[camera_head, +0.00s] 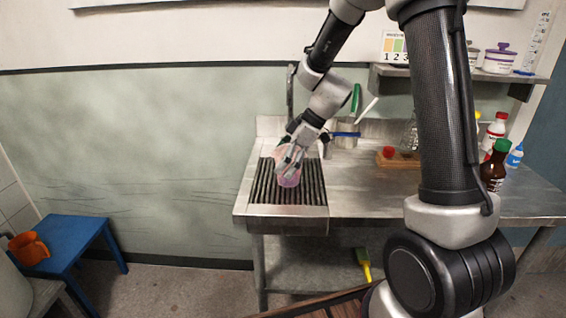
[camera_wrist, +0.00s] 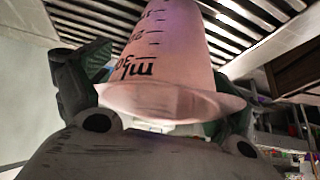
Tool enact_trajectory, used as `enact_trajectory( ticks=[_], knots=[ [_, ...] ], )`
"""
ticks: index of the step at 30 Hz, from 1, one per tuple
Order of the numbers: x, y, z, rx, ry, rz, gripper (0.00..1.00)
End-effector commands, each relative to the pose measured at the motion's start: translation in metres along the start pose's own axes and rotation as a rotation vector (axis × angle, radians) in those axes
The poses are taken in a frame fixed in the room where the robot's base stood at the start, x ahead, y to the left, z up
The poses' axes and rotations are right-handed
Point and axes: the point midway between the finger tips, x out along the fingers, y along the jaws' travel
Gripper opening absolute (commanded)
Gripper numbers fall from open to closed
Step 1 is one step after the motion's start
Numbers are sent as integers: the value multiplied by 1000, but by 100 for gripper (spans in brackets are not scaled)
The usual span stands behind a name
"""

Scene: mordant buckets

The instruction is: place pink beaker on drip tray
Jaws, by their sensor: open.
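The pink beaker (camera_head: 289,179) is at the ribbed drip tray (camera_head: 262,192) on the left end of the steel counter. In the wrist view the beaker (camera_wrist: 165,60) shows black volume marks, with its wide rim toward the camera and the dark slats of the tray (camera_wrist: 255,22) beyond it. My gripper (camera_head: 290,160) is at the beaker, with its fingers on either side of it. The jaws are open. The beaker's base is hidden in the wrist view, so its exact contact with the slats is hard to see.
A metal cup with a green-handled tool (camera_head: 346,132) stands behind the tray. A wooden block (camera_head: 396,161) with a red item sits to the right. Bottles (camera_head: 494,165) stand at the right end. A blue stool (camera_head: 70,240) with an orange jug is at left.

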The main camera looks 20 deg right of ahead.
Motion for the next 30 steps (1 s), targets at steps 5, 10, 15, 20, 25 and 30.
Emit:
enact_trajectory(
  ticks=[5, 10, 15, 20, 25, 30],
  knots=[
    [-23, 1, -1, -1, 2, 5, 92],
    [-62, 1, -1, -2, 1, 7, 92],
    [-97, 1, -1, -1, 0, 4, 92],
    [-116, 0, -1, -1, 0, 3, 92],
    [-122, -1, -1, 4, -2, 1, 92],
    [-146, -32, 3, 132, -60, 37, 92]
  ],
)
